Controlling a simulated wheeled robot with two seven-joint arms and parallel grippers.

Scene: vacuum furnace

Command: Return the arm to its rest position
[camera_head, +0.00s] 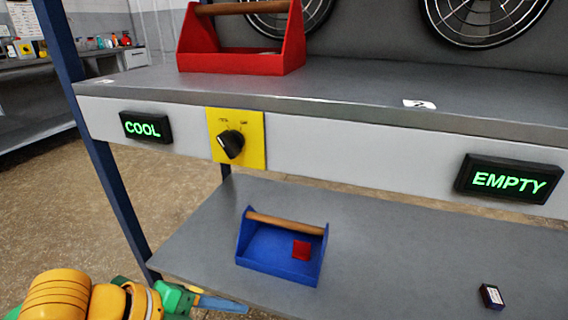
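My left arm (75,298), yellow with green parts, comes in at the bottom left corner. Its gripper (218,303) shows as a green body with a blue finger pointing right, beside the lower shelf's front left corner. Whether it is open or shut cannot be made out, and nothing is seen held in it. My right arm and gripper are not in view.
A blue tote (275,263) with a red block (302,250) stands on the lower shelf (400,250). A small dark box (491,296) lies to its right. Above are a red tote (240,62), a COOL sign (146,127), a black knob (231,143) and an EMPTY sign (508,178).

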